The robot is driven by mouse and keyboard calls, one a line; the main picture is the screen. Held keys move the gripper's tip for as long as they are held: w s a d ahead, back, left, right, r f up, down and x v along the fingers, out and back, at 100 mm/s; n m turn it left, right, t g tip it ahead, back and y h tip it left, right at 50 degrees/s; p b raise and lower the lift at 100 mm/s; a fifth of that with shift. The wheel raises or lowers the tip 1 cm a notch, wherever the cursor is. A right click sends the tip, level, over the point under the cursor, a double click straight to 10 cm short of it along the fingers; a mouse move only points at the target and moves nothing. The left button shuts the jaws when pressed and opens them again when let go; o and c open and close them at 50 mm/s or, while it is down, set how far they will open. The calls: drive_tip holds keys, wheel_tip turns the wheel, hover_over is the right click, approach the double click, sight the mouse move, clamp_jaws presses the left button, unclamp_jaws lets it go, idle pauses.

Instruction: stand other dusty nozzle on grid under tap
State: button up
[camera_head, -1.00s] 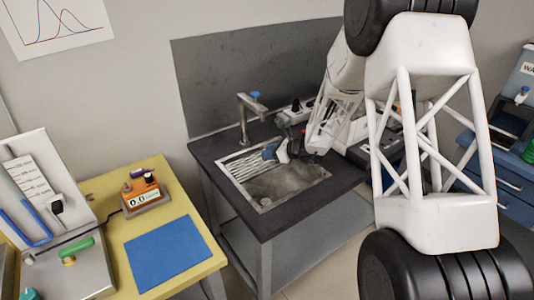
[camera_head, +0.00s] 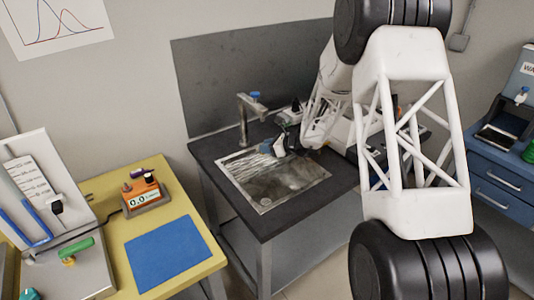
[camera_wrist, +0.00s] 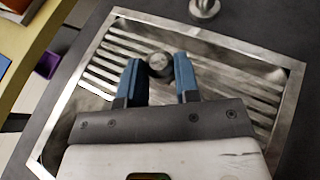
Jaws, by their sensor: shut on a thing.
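My gripper (camera_wrist: 159,72), with two blue fingers, is shut on a dusty grey nozzle (camera_wrist: 159,65), whose rounded end shows between the fingertips in the wrist view. The gripper (camera_head: 268,149) is over the slatted metal grid of the sink (camera_wrist: 240,75). In the head view the grid (camera_head: 240,167) lies in the dark bench top, and the nozzle is too small to make out. The tap (camera_head: 243,120) stands behind the grid, to the left of my gripper; its round metal part (camera_wrist: 205,8) shows at the top of the wrist view. I cannot tell whether the nozzle touches the grid.
The dark bench top (camera_head: 205,150) surrounds the sink. A yellow table (camera_head: 195,225) with a blue mat (camera_head: 168,252) and an orange device (camera_head: 142,194) stands to the left. Devices stand on the bench to the right, partly hidden by my arm. The front of the sink is clear.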

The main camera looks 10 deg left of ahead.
drive_tip(key=shift+f, duration=1.55)
drive_tip(key=shift+f, duration=0.15)
drive_tip(key=o, duration=0.9)
drive_tip(key=shift+d+r, duration=0.15)
drive_tip(key=shift+r, duration=0.05)
drive_tip(key=v, duration=1.1)
drive_tip(key=shift+s+d+r, duration=0.1)
drive_tip(key=shift+s+d, duration=0.05)
drive_tip(key=shift+d, duration=0.2)
drive_tip(key=shift+r, duration=0.1)
